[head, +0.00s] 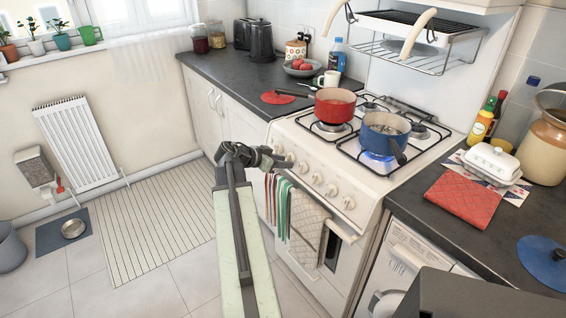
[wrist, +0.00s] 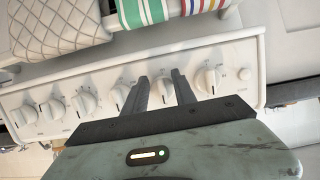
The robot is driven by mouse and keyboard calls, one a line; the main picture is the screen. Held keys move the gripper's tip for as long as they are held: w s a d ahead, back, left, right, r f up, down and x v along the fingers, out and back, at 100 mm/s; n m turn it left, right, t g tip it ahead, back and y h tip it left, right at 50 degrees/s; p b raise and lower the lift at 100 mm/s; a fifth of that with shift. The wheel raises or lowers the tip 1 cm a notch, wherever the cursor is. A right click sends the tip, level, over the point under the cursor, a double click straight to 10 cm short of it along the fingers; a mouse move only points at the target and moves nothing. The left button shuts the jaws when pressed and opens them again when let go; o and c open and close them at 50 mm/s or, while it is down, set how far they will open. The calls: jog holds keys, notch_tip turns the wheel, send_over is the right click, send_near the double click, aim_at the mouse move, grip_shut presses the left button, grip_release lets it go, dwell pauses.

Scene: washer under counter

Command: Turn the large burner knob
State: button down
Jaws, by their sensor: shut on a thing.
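A row of white knobs runs along the stove's front panel (head: 325,184); it also shows in the wrist view (wrist: 70,85), turned about. My gripper (head: 284,160) is at the left end of this row in the head view. In the wrist view its two dark fingers (wrist: 160,78) are closed on a white burner knob (wrist: 160,88), partly hidden between them. Another knob (wrist: 207,80) is just right of the fingers, and several more are to the left. I cannot clearly tell their sizes apart.
A red pot (head: 334,107) and a blue pot (head: 386,136) stand on the stove, with a blue flame under the blue pot. Striped and quilted towels (head: 306,226) hang below the knobs. Open floor lies left of my arm.

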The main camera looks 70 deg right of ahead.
jog(key=shift+d+r, duration=0.1)
dwell(0.4)
jog(key=c, duration=1)
grip_release()
jog(key=shift+p+v, duration=1.95)
jog(key=shift+v, duration=1.9)
